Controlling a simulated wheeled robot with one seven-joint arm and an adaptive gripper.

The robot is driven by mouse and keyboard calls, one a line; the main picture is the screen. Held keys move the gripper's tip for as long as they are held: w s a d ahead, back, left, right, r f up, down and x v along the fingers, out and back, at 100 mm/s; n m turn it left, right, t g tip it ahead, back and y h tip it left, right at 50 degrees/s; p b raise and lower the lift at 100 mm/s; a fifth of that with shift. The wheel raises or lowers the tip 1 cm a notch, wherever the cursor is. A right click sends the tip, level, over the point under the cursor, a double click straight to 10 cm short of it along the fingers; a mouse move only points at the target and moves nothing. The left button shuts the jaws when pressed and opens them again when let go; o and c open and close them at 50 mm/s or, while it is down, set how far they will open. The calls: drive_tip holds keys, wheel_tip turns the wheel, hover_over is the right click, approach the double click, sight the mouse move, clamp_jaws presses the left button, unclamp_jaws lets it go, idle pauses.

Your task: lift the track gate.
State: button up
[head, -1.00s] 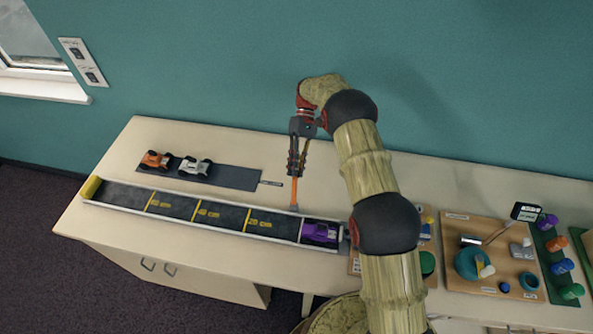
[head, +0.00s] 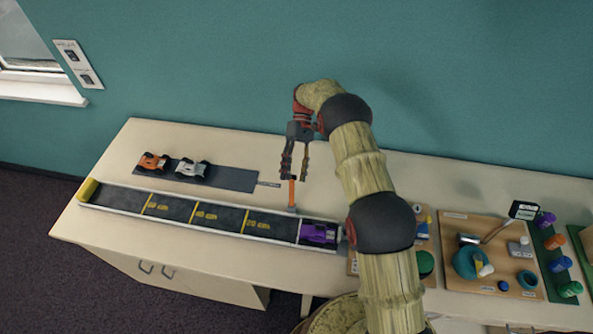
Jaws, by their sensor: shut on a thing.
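The track gate (head: 292,196) shows as an upright orange handle on a grey foot at the far edge of the track, near its right end. My gripper (head: 293,177) is above it, pointing down, with its tips on either side of the handle's top. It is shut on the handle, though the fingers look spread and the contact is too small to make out. The dark track (head: 173,209) has yellow markings and light side rails. A purple car (head: 319,233) sits at its right end, just right of a pale line across the track.
Orange (head: 152,162) and white (head: 191,168) cars stand on a dark mat (head: 236,180) behind the track. A yellow block (head: 88,190) closes the track's left end. Wooden boards with small items (head: 455,219) lie to the right. The wall is behind.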

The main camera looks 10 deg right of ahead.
idle(0.7)
drive_tip(key=v, duration=0.7)
drive_tip(key=shift+w, duration=0.25)
drive_tip(key=shift+r, duration=0.1)
